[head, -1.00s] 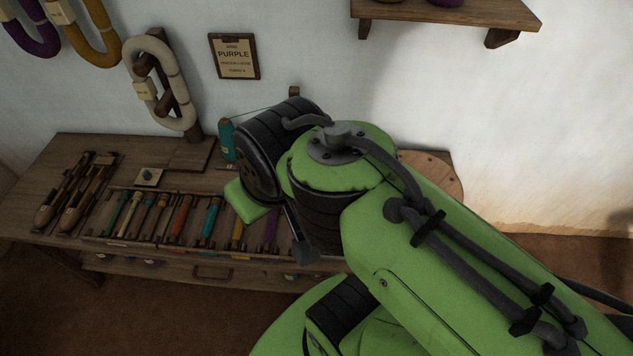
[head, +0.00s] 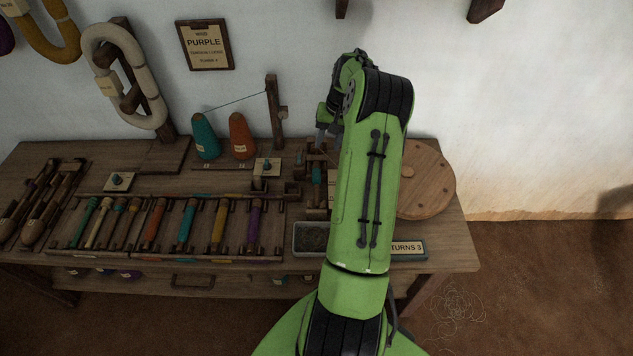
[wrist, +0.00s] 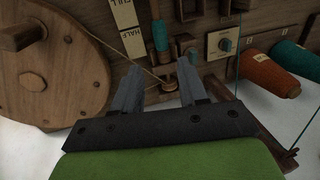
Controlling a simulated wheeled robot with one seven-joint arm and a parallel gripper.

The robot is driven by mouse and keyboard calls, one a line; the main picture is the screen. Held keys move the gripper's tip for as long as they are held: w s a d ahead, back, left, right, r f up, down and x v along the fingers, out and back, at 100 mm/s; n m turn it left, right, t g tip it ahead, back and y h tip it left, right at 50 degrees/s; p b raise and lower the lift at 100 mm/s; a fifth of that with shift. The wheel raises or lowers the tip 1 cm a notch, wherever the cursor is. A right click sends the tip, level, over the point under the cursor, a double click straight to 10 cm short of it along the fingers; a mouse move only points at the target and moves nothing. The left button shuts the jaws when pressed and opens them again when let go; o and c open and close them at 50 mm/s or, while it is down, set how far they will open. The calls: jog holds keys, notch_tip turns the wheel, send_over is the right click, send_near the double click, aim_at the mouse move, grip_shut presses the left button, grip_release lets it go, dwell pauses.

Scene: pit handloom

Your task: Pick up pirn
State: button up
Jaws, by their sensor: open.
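A teal-wound pirn (wrist: 160,38) sits in the wooden winder, just beyond the fingertips in the wrist view. In the head view the teal pirn (head: 317,180) shows beside my arm. My gripper (wrist: 163,77) is open, its two grey fingers apart with nothing gripped between them. A wooden spindle part and thread lie in the gap beyond them. In the head view my gripper (head: 327,128) is partly hidden by my arm, above the back of the bench. Other coloured pirns, such as an orange one (head: 154,222) and a purple one (head: 254,220), lie in a rack.
The wooden drive wheel (head: 425,178) stands right of the winder. Teal (head: 205,137) and orange (head: 242,137) yarn cones stand at the back by a thread post (head: 273,112). A grey tray (head: 311,238) and a "TURNS 3" sign (head: 407,248) sit at the bench front.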

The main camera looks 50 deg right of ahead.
jog(key=b, duration=0.3)
send_over(317, 176)
jog(key=f, duration=1)
jog(key=shift+s+d, duration=0.35)
jog(key=f, duration=0.1)
jog(key=f+b, duration=0.1)
jog(key=f, duration=0.3)
jog(key=shift+w+a+b, duration=0.2)
jog(key=shift+w+b, duration=0.15)
jog(key=shift+b, duration=0.05)
jog(key=shift+r, duration=0.1)
grip_shut()
jog(key=shift+r, duration=0.1)
